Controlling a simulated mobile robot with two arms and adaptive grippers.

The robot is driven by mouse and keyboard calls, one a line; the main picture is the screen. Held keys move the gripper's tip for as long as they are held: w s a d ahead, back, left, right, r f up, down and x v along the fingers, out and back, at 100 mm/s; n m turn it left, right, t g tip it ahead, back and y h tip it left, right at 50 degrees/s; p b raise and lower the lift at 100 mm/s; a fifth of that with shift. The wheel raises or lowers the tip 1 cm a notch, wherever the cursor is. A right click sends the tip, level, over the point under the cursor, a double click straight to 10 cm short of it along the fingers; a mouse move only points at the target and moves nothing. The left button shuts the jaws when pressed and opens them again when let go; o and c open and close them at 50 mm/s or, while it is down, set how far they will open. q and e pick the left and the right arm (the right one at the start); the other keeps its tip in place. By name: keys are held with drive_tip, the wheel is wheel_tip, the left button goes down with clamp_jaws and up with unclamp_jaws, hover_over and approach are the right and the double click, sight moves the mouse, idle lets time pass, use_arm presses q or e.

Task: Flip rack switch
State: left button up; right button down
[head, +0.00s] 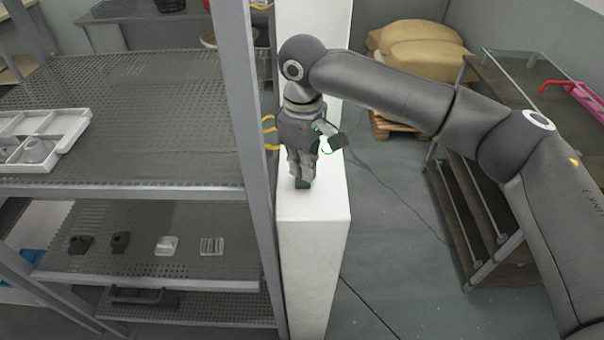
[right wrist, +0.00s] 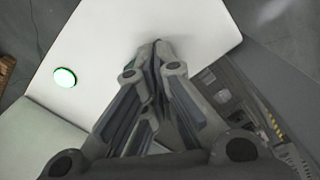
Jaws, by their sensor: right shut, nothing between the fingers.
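My right gripper (head: 302,183) is shut and empty, pointing down over the top of a white box-like column (head: 314,245) beside the metal rack (head: 252,130). In the right wrist view its closed fingertips (right wrist: 157,44) are in front of the white surface (right wrist: 105,45); I cannot tell whether they touch it. A round, green-lit button (right wrist: 64,77) is on that surface, left of the fingers and apart from them. I cannot make out a rack switch for certain. My left gripper is not in view.
A dark panel with grey parts (right wrist: 240,100) is right of the fingers in the right wrist view. Rack shelves hold a grey tray (head: 75,122) and several small parts. A dark shelf cart (head: 470,205) stands at right. Open floor (head: 400,270) lies between column and cart.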

sight(303, 182)
drive_tip(key=shift+s+f, duration=0.1)
drive_tip(key=shift+f, duration=1.25)
idle(0.7)
wheel_tip(303, 182, up, 2)
drive_tip(key=shift+p, duration=1.2)
wheel_tip(303, 182, up, 5)
drive_tip(key=p, duration=0.6)
drive_tip(key=shift+r, duration=0.1)
